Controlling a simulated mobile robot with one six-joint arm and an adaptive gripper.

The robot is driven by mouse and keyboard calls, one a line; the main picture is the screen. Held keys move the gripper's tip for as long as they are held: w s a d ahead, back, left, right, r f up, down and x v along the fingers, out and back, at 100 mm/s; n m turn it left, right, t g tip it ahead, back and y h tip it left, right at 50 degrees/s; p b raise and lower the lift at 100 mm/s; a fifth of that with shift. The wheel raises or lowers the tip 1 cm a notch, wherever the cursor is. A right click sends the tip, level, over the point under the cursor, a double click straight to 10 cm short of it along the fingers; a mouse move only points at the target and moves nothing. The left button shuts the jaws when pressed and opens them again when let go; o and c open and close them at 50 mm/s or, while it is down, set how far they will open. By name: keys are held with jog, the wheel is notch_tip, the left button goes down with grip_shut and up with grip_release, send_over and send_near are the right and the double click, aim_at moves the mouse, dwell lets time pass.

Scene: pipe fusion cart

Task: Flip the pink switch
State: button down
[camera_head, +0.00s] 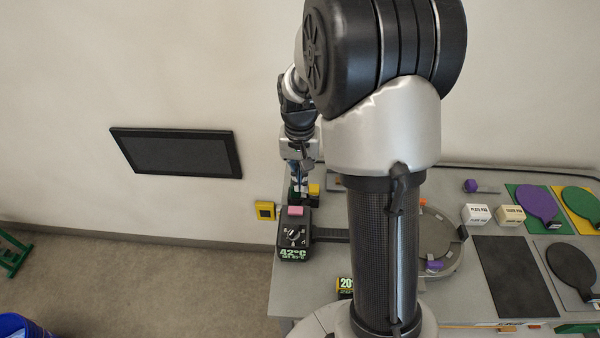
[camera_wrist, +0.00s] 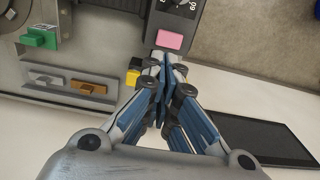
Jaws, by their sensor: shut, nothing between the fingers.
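The pink switch (camera_head: 295,211) sits on top of a black control box (camera_head: 285,242) with a dial and a "42°C" display, at the cart's left edge. In the wrist view the pink switch (camera_wrist: 170,40) shows just beyond my fingertips. My gripper (camera_wrist: 167,62) is shut and empty, its tips close to the switch; I cannot tell whether they touch it. In the head view my gripper (camera_head: 299,192) is small and partly dark, just behind the box. A yellow piece (camera_wrist: 133,76) lies beside the fingers, partly hidden.
A green block (camera_wrist: 40,38) and a tray with grey and orange pieces (camera_wrist: 75,85) lie left in the wrist view. A dark wall panel (camera_head: 178,153) hangs left of the cart. Purple and green paddles (camera_head: 538,204) lie at the right. Floor left of the cart is mostly clear.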

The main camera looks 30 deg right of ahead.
aim_at(302, 206)
notch_tip(302, 206, down, 9)
jog(key=shift+r+b, duration=0.1)
jog(key=shift+b, duration=0.8)
jog(key=shift+s+d+f, duration=0.15)
jog(key=shift+s+f, duration=0.05)
jog(key=shift+f, duration=0.15)
jog(key=shift+w, duration=0.1)
jog(key=shift+w+a+r, duration=0.15)
jog(key=shift+w+a, duration=0.25)
jog(key=shift+a, duration=0.3)
